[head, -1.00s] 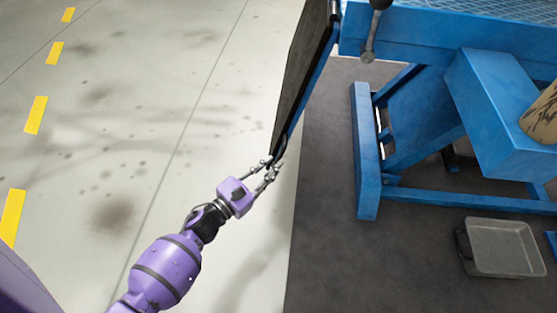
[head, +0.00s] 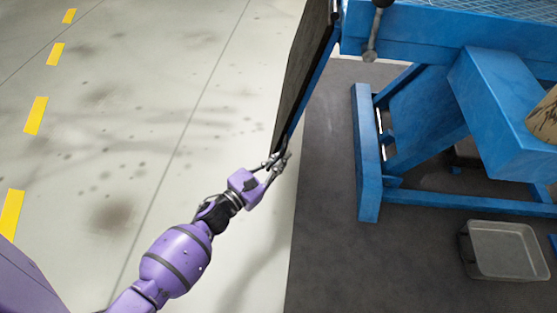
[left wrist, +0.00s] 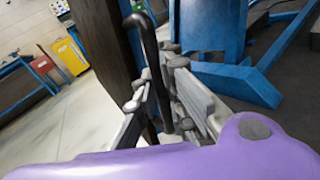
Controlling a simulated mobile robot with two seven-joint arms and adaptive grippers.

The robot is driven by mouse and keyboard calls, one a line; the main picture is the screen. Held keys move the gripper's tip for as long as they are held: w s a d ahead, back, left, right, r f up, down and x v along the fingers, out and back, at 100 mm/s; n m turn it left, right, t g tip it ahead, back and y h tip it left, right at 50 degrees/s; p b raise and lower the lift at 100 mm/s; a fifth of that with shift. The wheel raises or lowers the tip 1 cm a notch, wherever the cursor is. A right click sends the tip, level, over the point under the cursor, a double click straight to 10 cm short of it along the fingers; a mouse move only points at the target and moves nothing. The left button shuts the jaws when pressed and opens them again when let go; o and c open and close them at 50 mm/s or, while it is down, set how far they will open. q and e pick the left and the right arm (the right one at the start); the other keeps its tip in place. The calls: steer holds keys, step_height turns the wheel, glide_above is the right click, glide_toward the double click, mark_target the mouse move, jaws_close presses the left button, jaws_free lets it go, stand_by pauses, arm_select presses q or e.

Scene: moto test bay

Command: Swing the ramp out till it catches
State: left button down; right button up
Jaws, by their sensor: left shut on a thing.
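The ramp (head: 304,68) is a dark panel with a blue edge, hanging steeply down from the end of the blue lift table (head: 440,32) in the head view. My left gripper (head: 279,160) is at the ramp's lower end. In the left wrist view its fingers (left wrist: 163,95) are closed around a black bar handle (left wrist: 148,50), which runs beside the dark ramp face (left wrist: 100,40). The fingers hide part of the handle. My right gripper is in neither view.
The lift's blue frame (head: 367,150) stands right of the ramp. A grey tray (head: 503,250) lies on the dark mat at lower right. Pale floor left of the ramp is clear.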

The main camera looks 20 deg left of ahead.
arm_select(q)
steer(key=s+a+r+m+g+y+p, duration=0.1)
steer(key=s+a+r+m+p, duration=0.1)
steer(key=a+r+p, duration=0.5)
steer(key=s+a+r+m+g+y+p, duration=0.1)
steer(key=a+r+p, duration=0.6)
steer(key=a, duration=0.7)
steer(key=s+m+g, duration=0.1)
steer(key=s+m, duration=0.1)
steer(key=s, duration=0.1)
steer(key=shift+g+y+p, duration=0.3)
steer(key=shift+p, duration=0.05)
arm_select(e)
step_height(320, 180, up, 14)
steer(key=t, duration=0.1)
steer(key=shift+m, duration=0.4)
arm_select(q)
steer(key=shift+r, duration=0.1)
steer(key=c, duration=2.1)
jaws_free()
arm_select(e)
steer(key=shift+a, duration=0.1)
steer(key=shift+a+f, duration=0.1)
arm_select(q)
steer(key=v, duration=1.2)
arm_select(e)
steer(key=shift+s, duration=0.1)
